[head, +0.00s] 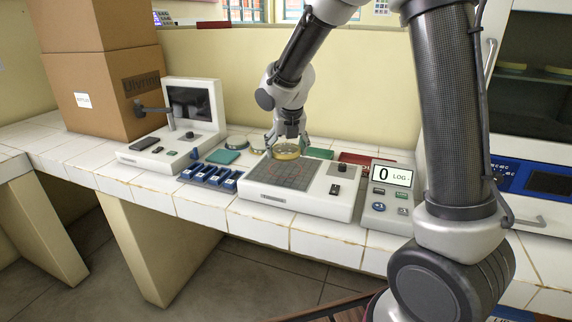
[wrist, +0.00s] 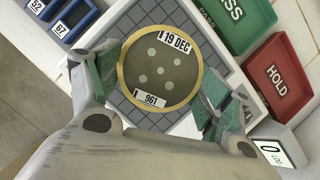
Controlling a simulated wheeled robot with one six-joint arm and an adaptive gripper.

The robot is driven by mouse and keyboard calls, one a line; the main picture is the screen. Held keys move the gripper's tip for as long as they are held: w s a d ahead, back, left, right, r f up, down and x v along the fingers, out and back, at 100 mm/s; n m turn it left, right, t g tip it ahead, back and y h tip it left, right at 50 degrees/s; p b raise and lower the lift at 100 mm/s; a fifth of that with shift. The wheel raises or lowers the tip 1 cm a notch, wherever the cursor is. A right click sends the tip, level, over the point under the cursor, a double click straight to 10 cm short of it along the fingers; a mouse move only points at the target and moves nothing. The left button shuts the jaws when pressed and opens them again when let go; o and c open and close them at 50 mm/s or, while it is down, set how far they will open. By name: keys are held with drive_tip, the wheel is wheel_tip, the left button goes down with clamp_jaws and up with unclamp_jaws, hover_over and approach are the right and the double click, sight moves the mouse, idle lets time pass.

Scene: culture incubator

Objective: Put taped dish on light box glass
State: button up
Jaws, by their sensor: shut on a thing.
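The taped dish (wrist: 160,68) is round with a yellow rim, pale spots and labels reading "19 DEC" and "961". My gripper (wrist: 157,88) is shut on the dish, with a green-padded finger on each side of its rim. In the head view my gripper (head: 287,142) holds the dish (head: 286,153) over the back part of the light box. The light box glass (head: 283,174) is a grey gridded panel in a white housing. In the wrist view the glass (wrist: 118,75) shows around the dish. I cannot tell whether the dish touches it.
A green PASS tray (wrist: 235,25) and a red HOLD tray (wrist: 280,75) lie beside the light box. A counter reading 0 with a LOG button (head: 391,176) stands at right. Blue numbered slots (head: 208,176) and a screen device (head: 190,105) stand at left.

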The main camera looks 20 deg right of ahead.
sight(286, 171)
drive_tip(key=shift+f, duration=2.45)
drive_tip(key=o, duration=1.1)
drive_tip(key=v, duration=1.1)
drive_tip(key=s+d+r+m, duration=0.5)
drive_tip(key=s+d+m, duration=0.2)
drive_tip(key=m, duration=0.2)
drive_tip(key=s+d+m, duration=0.2)
drive_tip(key=s+m, duration=0.5)
drive_tip(key=m, duration=0.1)
drive_tip(key=s+d+r+m, duration=0.1)
drive_tip(key=s+d+m, duration=0.2)
drive_tip(key=s+m, duration=0.4)
drive_tip(key=s+d+r+m, duration=0.1)
drive_tip(key=s+d+m, duration=0.2)
drive_tip(key=s+m, duration=0.4)
drive_tip(key=shift+s+d+m, duration=0.1)
drive_tip(key=shift+s+m, duration=0.1)
drive_tip(key=shift+m, duration=0.85)
drive_tip(key=shift+s+d+m, duration=0.1)
drive_tip(key=shift+s+m, duration=0.1)
drive_tip(key=shift+m, duration=0.85)
